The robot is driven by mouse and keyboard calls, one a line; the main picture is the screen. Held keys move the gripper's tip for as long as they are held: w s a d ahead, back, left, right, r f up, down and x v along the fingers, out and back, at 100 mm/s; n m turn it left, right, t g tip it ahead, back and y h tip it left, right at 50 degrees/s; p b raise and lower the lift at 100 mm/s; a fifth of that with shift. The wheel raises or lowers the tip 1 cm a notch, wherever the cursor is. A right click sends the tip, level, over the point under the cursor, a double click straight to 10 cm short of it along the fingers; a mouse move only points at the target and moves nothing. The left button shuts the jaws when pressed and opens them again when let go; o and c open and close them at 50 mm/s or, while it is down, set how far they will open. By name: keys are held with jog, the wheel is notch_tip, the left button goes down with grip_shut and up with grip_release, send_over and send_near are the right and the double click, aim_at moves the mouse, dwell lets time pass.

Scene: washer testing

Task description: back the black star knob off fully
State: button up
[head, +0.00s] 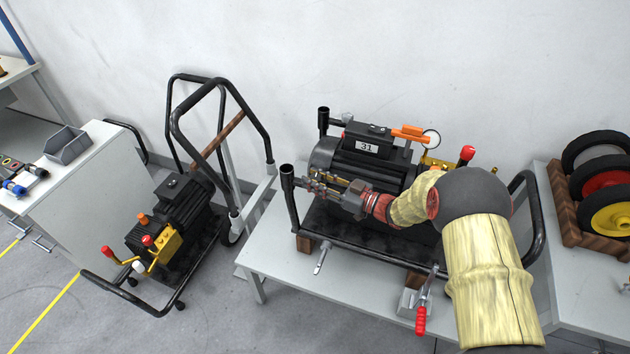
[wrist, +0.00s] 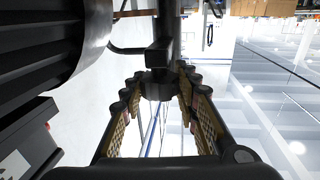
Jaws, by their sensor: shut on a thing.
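The black star knob (wrist: 156,88) sits between my fingertips in the wrist view, below a dark block on a black tube (wrist: 168,28). My gripper (wrist: 155,80) has a finger on each side of the knob and is shut on it. In the head view my gripper (head: 318,180) reaches left across the front of the pressure washer, close to the left upright of its black frame (head: 289,195). I cannot make out the knob in the head view, where the fingers cover that spot.
The washer's black motor (head: 375,160), marked 31, is close behind my gripper. A red-handled toggle clamp (head: 421,318) stands at the front of the grey table (head: 275,262). A second washer (head: 165,220) is on the floor at left. Wheels (head: 610,180) lie in a wooden rack at right.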

aim_at(314, 177)
jog(key=shift+n+g+y, duration=0.9)
jog(key=shift+n+g, duration=0.8)
jog(key=shift+g, duration=1.1)
jog(key=shift+r, duration=0.1)
jog(key=o, duration=1.1)
jog(key=shift+o, duration=0.4)
notch_tip(314, 177, up, 10)
jog(key=shift+f, duration=0.1)
jog(key=shift+a, duration=0.1)
